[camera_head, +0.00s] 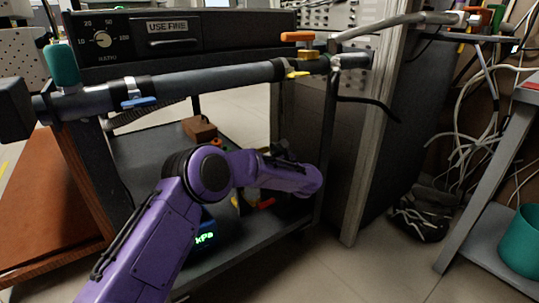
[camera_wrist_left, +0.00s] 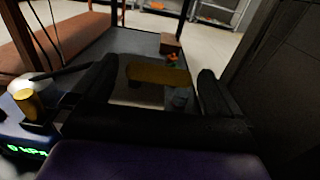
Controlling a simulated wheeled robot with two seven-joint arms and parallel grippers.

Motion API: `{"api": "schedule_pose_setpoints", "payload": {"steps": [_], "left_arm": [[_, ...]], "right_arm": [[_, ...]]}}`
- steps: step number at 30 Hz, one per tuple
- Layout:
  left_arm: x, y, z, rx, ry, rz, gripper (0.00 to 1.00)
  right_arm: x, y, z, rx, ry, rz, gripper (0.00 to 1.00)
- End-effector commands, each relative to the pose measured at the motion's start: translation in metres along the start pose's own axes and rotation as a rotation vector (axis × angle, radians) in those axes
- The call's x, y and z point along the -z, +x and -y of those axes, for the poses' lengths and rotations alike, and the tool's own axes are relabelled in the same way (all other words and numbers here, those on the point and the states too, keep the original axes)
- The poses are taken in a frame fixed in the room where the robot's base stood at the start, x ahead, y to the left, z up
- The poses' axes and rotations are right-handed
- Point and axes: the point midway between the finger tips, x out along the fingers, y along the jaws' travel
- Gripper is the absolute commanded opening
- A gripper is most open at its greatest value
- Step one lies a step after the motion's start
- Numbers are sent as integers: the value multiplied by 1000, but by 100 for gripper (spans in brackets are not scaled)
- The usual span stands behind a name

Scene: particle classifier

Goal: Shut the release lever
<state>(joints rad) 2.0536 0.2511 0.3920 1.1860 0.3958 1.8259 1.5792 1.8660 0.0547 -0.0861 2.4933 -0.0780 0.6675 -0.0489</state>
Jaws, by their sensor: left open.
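My left arm reaches in from the lower left in the head view, and its purple links mostly hide the gripper there. In the left wrist view my left gripper (camera_wrist_left: 155,82) is open, with one dark finger on each side of a dull yellow lever-like piece (camera_wrist_left: 158,75). A grey fitting (camera_wrist_left: 180,97) sits just below that piece. I cannot tell whether the fingers touch it, or whether it is the release lever. Other handles show in the head view: a blue one (camera_head: 140,102) and a yellow one (camera_head: 298,74) on the grey pipe, and an orange one (camera_head: 298,36) higher up.
The grey pipe (camera_head: 200,81) crosses above my arm. A kPa display (camera_head: 205,238) and a brown block (camera_head: 199,128) are on the dark lower shelf (camera_head: 150,160). A tall dark cabinet (camera_head: 420,110) stands at right, with loose cables (camera_head: 480,125) beyond. Some floor is clear at lower right.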

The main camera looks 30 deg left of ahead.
Motion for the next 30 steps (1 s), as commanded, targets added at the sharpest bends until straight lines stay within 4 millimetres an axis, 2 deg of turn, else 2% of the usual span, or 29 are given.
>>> {"api": "schedule_pose_setpoints", "payload": {"steps": [1,3,9,13,26,29,30], "left_arm": [[-6,-14,1,5,2,1,100],[-5,-31,1,4,3,1,100],[-2,-63,0,1,2,0,100],[0,-69,0,-1,1,0,100],[1,-69,0,1,6,0,100],[21,-75,0,69,176,14,100],[41,-81,-2,132,335,27,100]], "right_arm": [[4,-9,1,0,32,-36,48],[10,-12,2,-1,77,-87,48],[22,-19,4,-4,167,-185,48],[25,-19,4,-4,184,-204,48],[25,-19,4,-5,184,-204,48],[25,-21,3,-7,189,-207,48],[26,-22,2,-9,195,-210,48]]}}
